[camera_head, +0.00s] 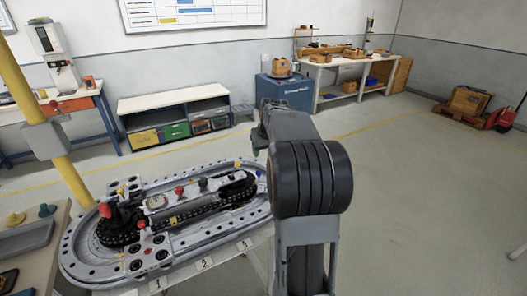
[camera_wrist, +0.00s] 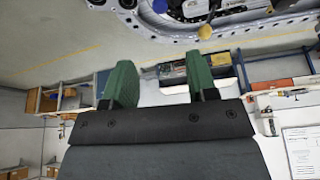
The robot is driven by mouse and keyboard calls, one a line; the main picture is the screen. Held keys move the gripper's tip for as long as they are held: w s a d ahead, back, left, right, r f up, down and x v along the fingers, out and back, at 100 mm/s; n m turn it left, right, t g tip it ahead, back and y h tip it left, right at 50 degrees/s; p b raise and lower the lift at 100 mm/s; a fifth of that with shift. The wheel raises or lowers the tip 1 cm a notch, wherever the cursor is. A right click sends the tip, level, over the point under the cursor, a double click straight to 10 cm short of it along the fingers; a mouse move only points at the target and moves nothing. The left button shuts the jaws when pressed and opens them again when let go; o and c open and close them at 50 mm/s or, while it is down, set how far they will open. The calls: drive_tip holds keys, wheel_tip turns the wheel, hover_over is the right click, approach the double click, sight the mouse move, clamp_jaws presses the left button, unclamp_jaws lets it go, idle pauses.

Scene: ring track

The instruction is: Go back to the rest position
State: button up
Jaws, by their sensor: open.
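My gripper (camera_wrist: 161,84) shows in the wrist view as two green fingers held wide apart, with nothing between them. In the head view my arm stands raised right of centre and its dark joint hides much of the gripper. The ring track (camera_head: 80,252) is a grey oval plate at the lower left of the head view, with a black chain loop, dark wheels and several small coloured knobs on it. Its edge also shows at the top of the wrist view (camera_wrist: 235,32), apart from the fingers. My gripper is near the track's far right end.
A yellow post (camera_head: 45,120) stands at the left. A low shelf (camera_head: 172,105) with coloured bins, a blue cabinet (camera_head: 287,93) and a workbench (camera_head: 345,63) line the back wall. A red cart (camera_head: 500,119) is far right.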

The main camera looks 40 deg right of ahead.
idle(0.4)
drive_tip(key=s+a+f+n, duration=0.1)
drive_tip(key=s+a, duration=0.8)
drive_tip(key=a, duration=0.3)
drive_tip(key=s+a+f+n+y, duration=0.1)
drive_tip(key=s+a+f+n, duration=0.1)
drive_tip(key=s+a, duration=0.8)
drive_tip(key=a, duration=0.3)
drive_tip(key=shift+s+f, duration=0.25)
